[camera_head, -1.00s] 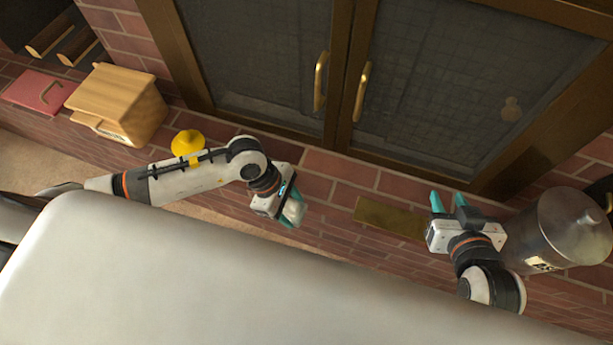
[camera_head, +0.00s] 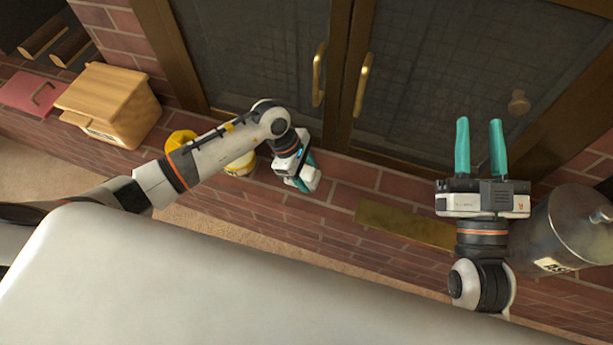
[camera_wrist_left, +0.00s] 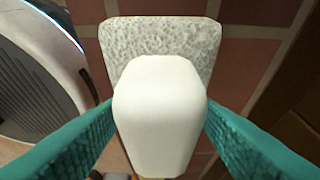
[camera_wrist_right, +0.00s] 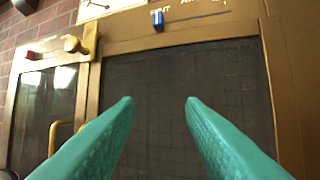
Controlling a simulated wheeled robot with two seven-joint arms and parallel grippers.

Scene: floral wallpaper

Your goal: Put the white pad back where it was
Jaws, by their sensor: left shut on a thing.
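The white pad (camera_head: 311,178) is between the fingers of my left gripper (camera_head: 301,174), above the brick ledge near the glass doors. In the left wrist view the pad (camera_wrist_left: 160,100) is a rounded white block on a wider speckled grey base (camera_wrist_left: 160,38); a teal finger presses each side of the white block. I cannot tell whether the base touches the brick. My right gripper (camera_head: 479,140) is open and empty, pointing at the right-hand glass door. Its spread fingers (camera_wrist_right: 160,103) also show in the right wrist view.
A brass plate (camera_head: 400,224) lies on the ledge between my grippers. A metal canister (camera_head: 570,232) stands at the right. A wooden box (camera_head: 112,103), a pink board (camera_head: 28,94) and a yellow-lidded jar (camera_head: 240,165) are at the left. Brass handles (camera_head: 318,75) project from the doors.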

